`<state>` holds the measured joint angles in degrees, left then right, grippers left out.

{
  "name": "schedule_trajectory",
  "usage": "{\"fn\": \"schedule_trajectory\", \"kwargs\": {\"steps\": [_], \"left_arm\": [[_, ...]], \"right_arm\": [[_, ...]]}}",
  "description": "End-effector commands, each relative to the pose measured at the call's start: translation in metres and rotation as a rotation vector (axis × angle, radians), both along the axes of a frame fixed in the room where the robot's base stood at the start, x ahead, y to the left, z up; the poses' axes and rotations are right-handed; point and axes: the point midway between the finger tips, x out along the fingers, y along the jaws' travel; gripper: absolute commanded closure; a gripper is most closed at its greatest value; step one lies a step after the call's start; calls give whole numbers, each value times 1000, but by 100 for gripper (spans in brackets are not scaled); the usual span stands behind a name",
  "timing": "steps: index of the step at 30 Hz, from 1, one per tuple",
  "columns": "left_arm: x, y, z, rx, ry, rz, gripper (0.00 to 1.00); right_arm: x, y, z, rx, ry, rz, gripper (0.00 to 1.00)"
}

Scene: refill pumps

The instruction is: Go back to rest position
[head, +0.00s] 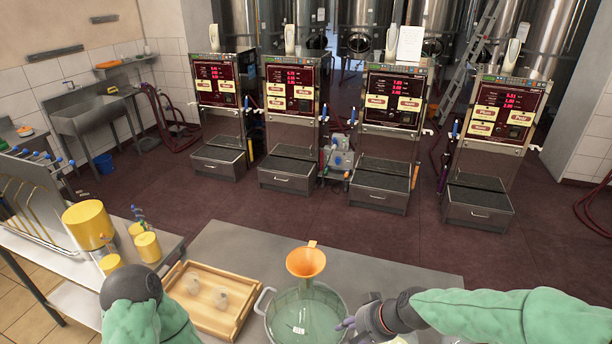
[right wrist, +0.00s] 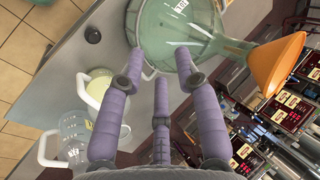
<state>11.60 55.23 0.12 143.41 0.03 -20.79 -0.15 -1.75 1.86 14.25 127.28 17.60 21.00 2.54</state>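A wooden tray (head: 240,325) with two pale items lies left of the vessel. A jug with yellowish contents (right wrist: 98,88) and a clear jug (right wrist: 78,128) stand near my right gripper. Yellow containers (head: 88,224) are at left. Several pump stations (head: 290,100) stand beyond open floor.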

Motion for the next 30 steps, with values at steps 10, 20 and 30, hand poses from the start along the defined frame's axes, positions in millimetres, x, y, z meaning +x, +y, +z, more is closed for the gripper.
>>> {"fn": "schedule_trajectory", "kwargs": {"steps": [10,20,30], "left_arm": [[0,0,-67,0,0,0,33],[0,0,-142,0,1,0,33],[0,0,-194,0,1,0,33]], "right_arm": [[-18,-9,-170,-91,84,25,67],[-72,-8,-356,-151,161,92,67],[-130,6,-472,-143,200,153,67]]}}
